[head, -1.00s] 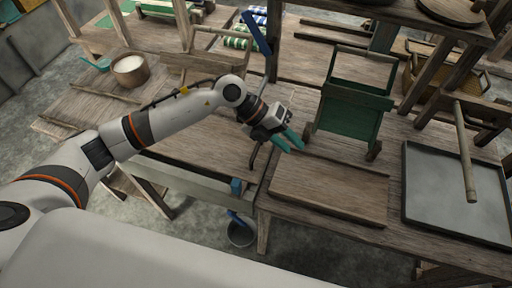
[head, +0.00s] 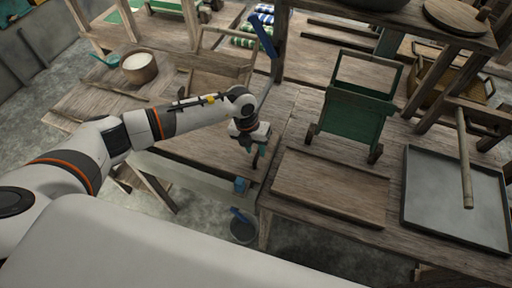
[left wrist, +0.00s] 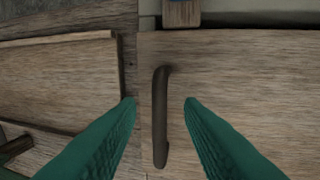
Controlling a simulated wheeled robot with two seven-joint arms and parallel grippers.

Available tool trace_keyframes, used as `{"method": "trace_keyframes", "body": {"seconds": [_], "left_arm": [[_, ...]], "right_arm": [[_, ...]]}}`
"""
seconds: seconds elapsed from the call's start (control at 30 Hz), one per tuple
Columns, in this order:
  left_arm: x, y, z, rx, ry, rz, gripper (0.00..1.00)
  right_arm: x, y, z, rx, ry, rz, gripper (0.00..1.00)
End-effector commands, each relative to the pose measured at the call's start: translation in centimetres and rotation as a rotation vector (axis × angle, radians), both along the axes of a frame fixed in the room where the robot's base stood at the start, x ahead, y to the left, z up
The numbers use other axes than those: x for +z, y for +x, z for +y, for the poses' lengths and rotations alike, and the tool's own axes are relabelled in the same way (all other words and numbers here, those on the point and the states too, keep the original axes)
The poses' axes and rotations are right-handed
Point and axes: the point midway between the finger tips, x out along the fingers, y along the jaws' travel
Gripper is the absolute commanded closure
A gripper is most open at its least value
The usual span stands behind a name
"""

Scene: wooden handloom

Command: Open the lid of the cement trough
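The cement trough (head: 190,182) is a long pale grey box with a wooden lid (head: 195,148) lying flat on it. The lid also fills the right part of the left wrist view (left wrist: 250,80). A dark curved handle (left wrist: 160,120) stands near the lid's edge. My left gripper (head: 256,156) points down over the lid's right end. In the left wrist view its teal fingers (left wrist: 160,103) are open, one on each side of the handle, with gaps visible. How far the fingertips are above the lid is hard to tell. My right gripper is out of view.
A green box-like frame (head: 350,112) stands on the wooden table right of the trough. A grey tray (head: 455,200) lies at far right, and a grey bucket (head: 242,230) is on the floor below the trough. A white-filled wooden bowl (head: 139,68) sits at upper left.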

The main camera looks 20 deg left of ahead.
Motion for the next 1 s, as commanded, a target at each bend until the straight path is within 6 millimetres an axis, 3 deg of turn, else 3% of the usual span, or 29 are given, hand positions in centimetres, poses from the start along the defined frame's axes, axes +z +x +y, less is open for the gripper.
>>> {"method": "trace_keyframes", "body": {"seconds": [0.2, 0.47, 0.67, 1.0], "left_arm": [[-1.4, 0.0, -0.3, -0.001, -0.001, 0.000, 0.66], [-1.5, 0.0, -0.3, -0.002, -0.001, -0.001, 0.66], [-1.5, 0.0, -0.3, -0.002, -0.001, -0.001, 0.99], [-1.5, 0.0, 0.0, -0.001, -0.001, -0.001, 1.00]], "right_arm": [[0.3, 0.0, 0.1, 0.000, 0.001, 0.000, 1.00], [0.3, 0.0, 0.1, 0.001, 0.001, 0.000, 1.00], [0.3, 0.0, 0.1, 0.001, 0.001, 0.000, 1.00], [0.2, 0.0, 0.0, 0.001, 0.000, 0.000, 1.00]]}}
